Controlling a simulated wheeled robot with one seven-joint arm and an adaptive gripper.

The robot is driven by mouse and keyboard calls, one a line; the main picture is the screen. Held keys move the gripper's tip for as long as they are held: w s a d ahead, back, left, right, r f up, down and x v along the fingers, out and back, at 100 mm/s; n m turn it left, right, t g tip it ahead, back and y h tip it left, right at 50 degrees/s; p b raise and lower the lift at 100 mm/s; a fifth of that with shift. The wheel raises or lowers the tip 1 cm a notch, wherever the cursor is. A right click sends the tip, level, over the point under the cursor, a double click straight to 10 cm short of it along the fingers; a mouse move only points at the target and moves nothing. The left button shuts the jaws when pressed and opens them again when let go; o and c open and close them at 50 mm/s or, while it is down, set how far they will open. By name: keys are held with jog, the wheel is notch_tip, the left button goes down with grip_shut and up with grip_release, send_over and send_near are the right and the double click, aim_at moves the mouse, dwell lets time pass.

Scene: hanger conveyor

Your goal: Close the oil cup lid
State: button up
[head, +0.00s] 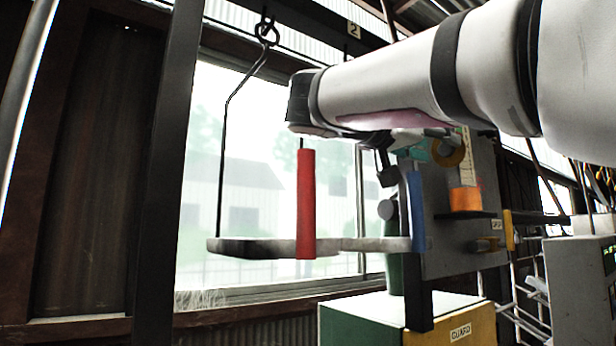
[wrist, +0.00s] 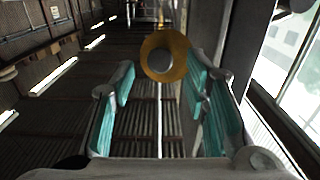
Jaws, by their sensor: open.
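A brass-coloured round piece with a grey round centre (wrist: 163,57) lies ahead of my gripper (wrist: 160,85) in the wrist view. It looks like the oil cup or its lid, but I cannot tell which, nor whether the lid is open. My gripper is open, with teal pads on both sides and nothing between them. The round piece appears just beyond the fingertips, nearer the right one; contact cannot be told. In the head view a brass ring (head: 447,152) shows beside the grey panel, close to my gripper, which is partly hidden by my arm.
A grey upright panel (head: 455,240) carries an orange block (head: 466,199) and a dark ledge. A hanger with a pale bar (head: 270,247), a red sleeve (head: 306,204) and a blue piece (head: 416,212) hangs in front. A green and yellow guard box (head: 460,325) stands below.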

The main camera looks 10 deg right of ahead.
jog(key=shift+x, duration=0.95)
grip_shut()
jog(key=shift+r+p, duration=0.2)
jog(key=shift+p, duration=0.3)
jog(key=d+g+y+p, duration=0.1)
jog(key=y+p, duration=0.1)
jog(key=p, duration=0.2)
jog(key=r+y+p, duration=0.1)
jog(key=y+p, duration=0.1)
jog(key=p, duration=0.2)
jog(key=w+d+r+g+y+p, duration=0.1)
jog(key=y+p, duration=0.1)
jog(key=p, duration=0.2)
jog(key=shift+d+r+g+y+p, duration=0.2)
jog(key=shift+d+g+y+p, duration=0.1)
jog(key=shift+p, duration=0.1)
jog(key=shift+w+d+y+p, duration=0.15)
jog(key=shift+d+y+p, duration=0.05)
jog(key=shift+y+p, duration=0.2)
